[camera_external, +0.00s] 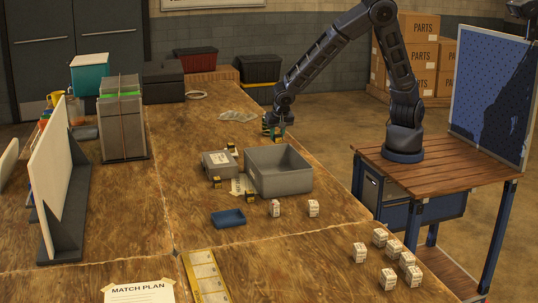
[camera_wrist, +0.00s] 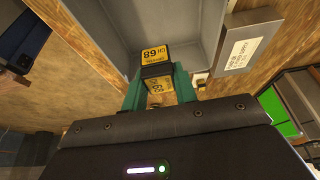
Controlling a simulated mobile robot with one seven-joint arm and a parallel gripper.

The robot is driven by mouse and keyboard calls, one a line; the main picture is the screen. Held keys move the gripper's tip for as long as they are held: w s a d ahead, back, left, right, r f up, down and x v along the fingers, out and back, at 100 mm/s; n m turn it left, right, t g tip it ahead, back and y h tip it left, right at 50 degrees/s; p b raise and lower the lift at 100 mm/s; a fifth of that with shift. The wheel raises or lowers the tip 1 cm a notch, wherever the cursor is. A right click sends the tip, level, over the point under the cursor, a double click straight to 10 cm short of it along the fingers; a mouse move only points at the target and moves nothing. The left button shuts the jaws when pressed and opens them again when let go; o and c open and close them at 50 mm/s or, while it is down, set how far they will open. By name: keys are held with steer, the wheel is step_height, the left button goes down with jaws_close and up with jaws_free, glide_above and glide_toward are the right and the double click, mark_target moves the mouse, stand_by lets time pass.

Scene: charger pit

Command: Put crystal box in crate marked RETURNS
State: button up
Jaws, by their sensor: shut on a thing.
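My gripper (camera_external: 276,131) is beyond the far end of the open grey crate (camera_external: 279,182). In the wrist view my gripper's green fingers (camera_wrist: 157,82) are shut on a small black-and-yellow box (camera_wrist: 156,55) marked 68, which I take as the crystal box. That box overlaps the near end of the grey crate (camera_wrist: 204,30) in the wrist view; its height above the rim is unclear. I cannot see a RETURNS mark on the crate. Its floor, as far as it shows, is bare.
A labelled grey box (camera_external: 217,162) stands left of the crate, with several similar black-and-yellow boxes (camera_external: 217,182) around it. A blue tray (camera_external: 228,218) and several small white boxes (camera_external: 358,252) lie nearer. The table's right edge runs close to the crate.

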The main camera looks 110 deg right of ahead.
step_height(320, 180, down, 18)
steer(key=shift+r, duration=0.25)
stand_by(0.3)
steer(key=shift+f, duration=0.1)
steer(key=o, duration=0.9)
steer(key=shift+o, duration=0.2)
